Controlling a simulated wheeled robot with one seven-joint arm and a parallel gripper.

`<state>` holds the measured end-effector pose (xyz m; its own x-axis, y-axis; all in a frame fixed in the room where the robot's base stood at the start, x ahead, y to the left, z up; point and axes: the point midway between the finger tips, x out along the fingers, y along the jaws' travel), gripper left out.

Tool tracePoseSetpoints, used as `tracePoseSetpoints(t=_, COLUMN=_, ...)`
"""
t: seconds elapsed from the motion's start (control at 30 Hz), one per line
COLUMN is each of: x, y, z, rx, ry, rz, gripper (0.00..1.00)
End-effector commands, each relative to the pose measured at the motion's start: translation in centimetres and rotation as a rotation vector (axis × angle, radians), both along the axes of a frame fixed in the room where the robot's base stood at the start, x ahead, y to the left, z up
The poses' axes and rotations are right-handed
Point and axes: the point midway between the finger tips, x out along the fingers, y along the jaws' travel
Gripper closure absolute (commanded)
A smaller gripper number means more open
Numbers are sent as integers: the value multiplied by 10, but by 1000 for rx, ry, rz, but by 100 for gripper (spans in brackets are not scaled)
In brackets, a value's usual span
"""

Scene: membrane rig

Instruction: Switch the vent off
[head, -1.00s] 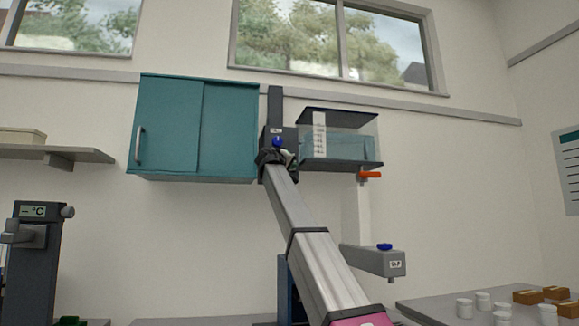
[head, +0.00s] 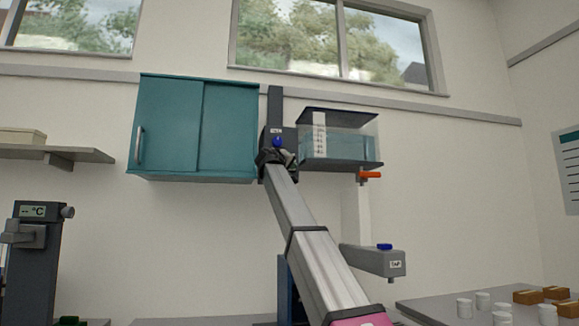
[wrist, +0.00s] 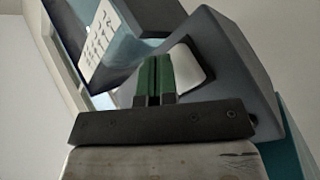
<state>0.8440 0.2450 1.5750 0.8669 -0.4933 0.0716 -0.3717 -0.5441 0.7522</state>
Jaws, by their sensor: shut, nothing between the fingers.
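A dark grey box (head: 272,138) with a small label, too small to read surely, is fixed to the wall between the teal cabinet and the water tank; I take it for the vent's housing. My gripper (head: 285,157) is at the box's lower front, partly hidden by my own wrist. In the wrist view its green fingers (wrist: 155,62) are shut together and empty, in front of a white plate (wrist: 194,68) on the grey box (wrist: 238,65). Whether they touch it, and the switch position, I cannot tell.
The teal cabinet (head: 168,128) is close on the left. The clear water tank (head: 352,143) is close on the right, with an orange tap handle (head: 370,175) below. A grey spout arm with a blue knob (head: 384,246) is lower right. White cups and brown boxes stand on the right bench.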

Motion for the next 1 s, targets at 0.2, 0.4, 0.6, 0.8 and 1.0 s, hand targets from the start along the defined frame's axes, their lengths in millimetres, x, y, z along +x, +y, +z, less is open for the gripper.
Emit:
tracePoseSetpoints(t=0.2, x=-1, y=0, z=0, rx=0, ry=0, rz=0, gripper=100)
tracePoseSetpoints(t=0.4, x=-6, y=-2, z=-1, rx=0, ry=0, rz=0, gripper=100)
tracePoseSetpoints(t=0.6, x=-22, y=-6, z=-2, rx=0, ry=1, rz=-1, gripper=100)
tracePoseSetpoints(t=0.8, x=-39, y=-11, z=-1, rx=0, ry=0, rz=0, gripper=100)
tracePoseSetpoints(t=1.0, x=-55, y=-16, z=-1, rx=1, ry=0, rz=0, gripper=100)
